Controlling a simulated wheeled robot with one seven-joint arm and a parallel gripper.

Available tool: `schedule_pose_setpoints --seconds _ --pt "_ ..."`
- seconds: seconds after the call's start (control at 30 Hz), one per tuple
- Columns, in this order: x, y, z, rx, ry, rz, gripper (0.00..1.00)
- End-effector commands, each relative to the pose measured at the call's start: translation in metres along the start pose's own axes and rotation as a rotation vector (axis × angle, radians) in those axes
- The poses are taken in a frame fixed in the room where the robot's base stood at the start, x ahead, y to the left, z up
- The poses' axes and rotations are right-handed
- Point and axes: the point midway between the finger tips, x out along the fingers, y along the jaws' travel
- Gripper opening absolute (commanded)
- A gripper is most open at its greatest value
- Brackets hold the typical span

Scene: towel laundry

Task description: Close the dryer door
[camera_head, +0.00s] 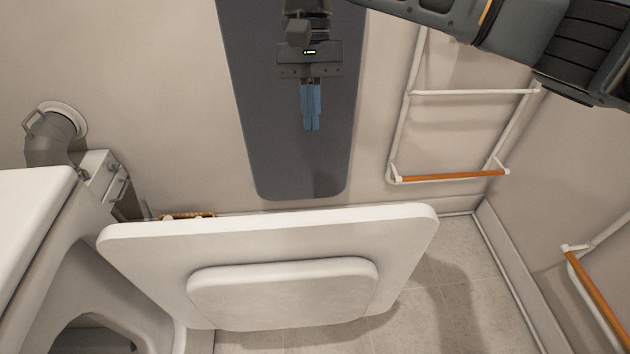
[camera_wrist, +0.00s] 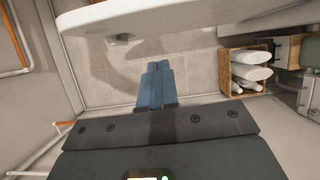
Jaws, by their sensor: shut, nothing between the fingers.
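The white dryer door (camera_head: 160,255) stands wide open in the head view, its inner side with a raised panel facing the camera. The dryer (camera_head: 35,240) is at the left, with its dark opening partly in view. My gripper (camera_head: 311,128) has blue fingers, shut and empty, pointing down above and beyond the door's top edge. In the wrist view the fingers (camera_wrist: 157,68) point toward the floor, and the door (camera_wrist: 150,22) shows along the top, apart from them.
A basket with rolled white towels (camera_wrist: 250,72) stands on the floor behind the door. A dark grey panel (camera_head: 270,175) hangs on the wall behind my gripper. White racks with orange bars (camera_head: 450,175) are on the right. Tiled floor (camera_head: 470,280) is clear at right.

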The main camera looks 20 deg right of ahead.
Motion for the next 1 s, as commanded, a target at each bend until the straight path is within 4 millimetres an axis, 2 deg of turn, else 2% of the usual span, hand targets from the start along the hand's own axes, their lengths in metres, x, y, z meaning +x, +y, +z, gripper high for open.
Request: schedule_pose_setpoints --seconds 0.17,0.63,0.8,1.0 --pt "0.013 0.002 0.0 0.004 -0.002 0.007 0.0" --pt "0.101 0.002 0.0 0.003 -0.001 0.004 0.0" --pt "0.108 0.002 0.024 0.002 0.0 0.004 0.0" --pt "0.113 0.002 0.036 0.004 0.0 0.004 0.0"
